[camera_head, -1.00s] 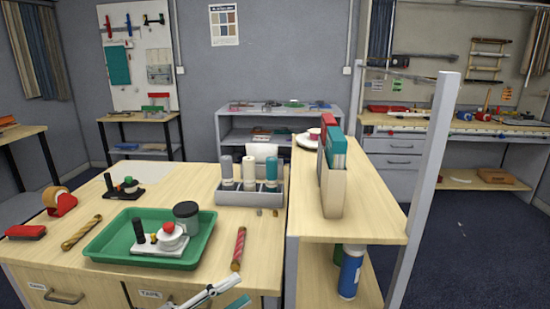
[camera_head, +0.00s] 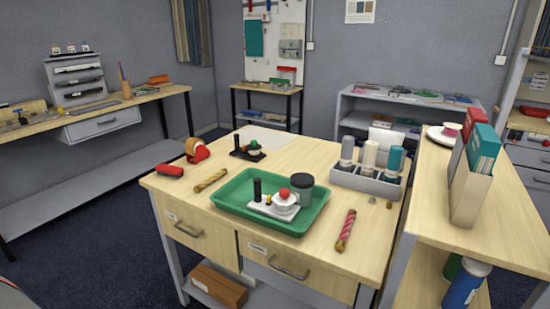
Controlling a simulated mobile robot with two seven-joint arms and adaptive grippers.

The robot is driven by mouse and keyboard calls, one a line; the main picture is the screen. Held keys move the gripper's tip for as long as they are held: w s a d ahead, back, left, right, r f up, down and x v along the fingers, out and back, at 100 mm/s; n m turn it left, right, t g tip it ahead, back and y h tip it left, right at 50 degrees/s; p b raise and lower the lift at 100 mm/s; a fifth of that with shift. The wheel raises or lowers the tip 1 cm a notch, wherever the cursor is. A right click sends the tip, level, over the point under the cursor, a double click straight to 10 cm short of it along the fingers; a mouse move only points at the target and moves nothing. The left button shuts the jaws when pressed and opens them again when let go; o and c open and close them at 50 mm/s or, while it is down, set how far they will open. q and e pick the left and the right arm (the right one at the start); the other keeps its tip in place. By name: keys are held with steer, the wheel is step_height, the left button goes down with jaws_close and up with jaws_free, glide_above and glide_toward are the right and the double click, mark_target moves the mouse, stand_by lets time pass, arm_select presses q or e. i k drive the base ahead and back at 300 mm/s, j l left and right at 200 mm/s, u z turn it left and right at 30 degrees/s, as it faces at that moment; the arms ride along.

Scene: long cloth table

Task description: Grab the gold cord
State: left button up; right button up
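A gold twisted cord (camera_head: 210,180) lies on the left part of the wooden table top (camera_head: 330,258), near its front left edge. It sits left of the green tray (camera_head: 225,207) and apart from it. A red and gold twisted cord (camera_head: 346,230) lies right of the tray, near the front edge. Neither of my grippers is in view now.
The tray holds a dark grey jar (camera_head: 301,189) and a white block with knobs. A red tape dispenser (camera_head: 198,152) and a red block (camera_head: 169,171) are near the gold cord. A grey bottle rack (camera_head: 366,185) and a shelf unit (camera_head: 500,215) stand at right.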

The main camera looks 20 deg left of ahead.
mark_target(197, 188)
steer(key=u, duration=1.25)
steer(key=j+z, duration=0.1)
steer(key=z, duration=0.65)
steer(key=i+j+z, duration=0.1)
steer(key=j+z, duration=0.85)
steer(key=j, duration=0.35)
steer(key=k+j+z, duration=0.2)
steer(key=j, duration=0.8)
steer(key=k+j+z, duration=0.1)
steer(key=j, duration=0.35)
